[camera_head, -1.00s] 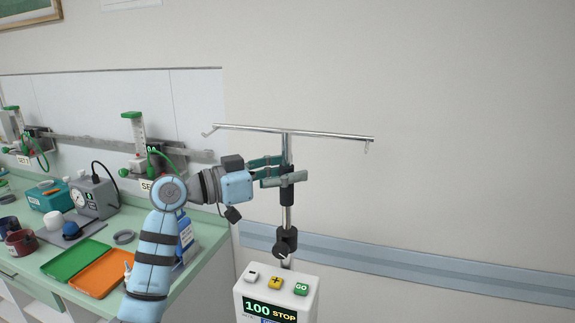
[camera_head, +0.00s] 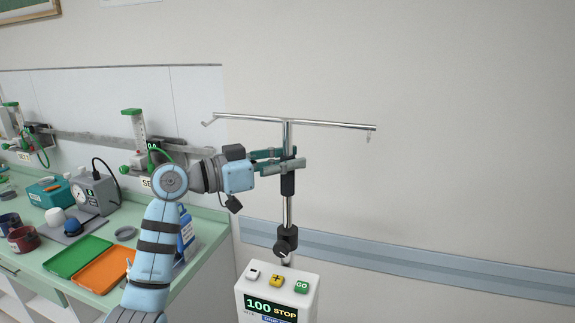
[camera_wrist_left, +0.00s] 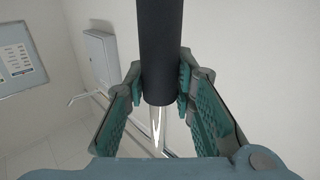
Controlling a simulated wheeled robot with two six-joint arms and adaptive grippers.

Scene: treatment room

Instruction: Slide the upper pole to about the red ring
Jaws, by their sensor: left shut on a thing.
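The upper pole (camera_head: 287,207) stands upright with a crossbar (camera_head: 325,123) and hooks at its top. A black grip sleeve (camera_head: 288,184) sits on it below the crossbar. My left gripper (camera_head: 287,160) is shut on this sleeve from the left; the dark sleeve (camera_wrist_left: 158,50) also shows between its fingers in the left wrist view. A black clamp with a knob (camera_head: 286,242) sits lower on the pole, above the pump. I cannot make out a red ring in these frames. My right gripper is not in view.
A white pump (camera_head: 278,292) with buttons and a display reading 100 STOP stands below the pole. A green counter (camera_head: 205,243) with a green tray (camera_head: 78,256), an orange tray (camera_head: 103,272) and devices is at left. The wall right of the pole is clear.

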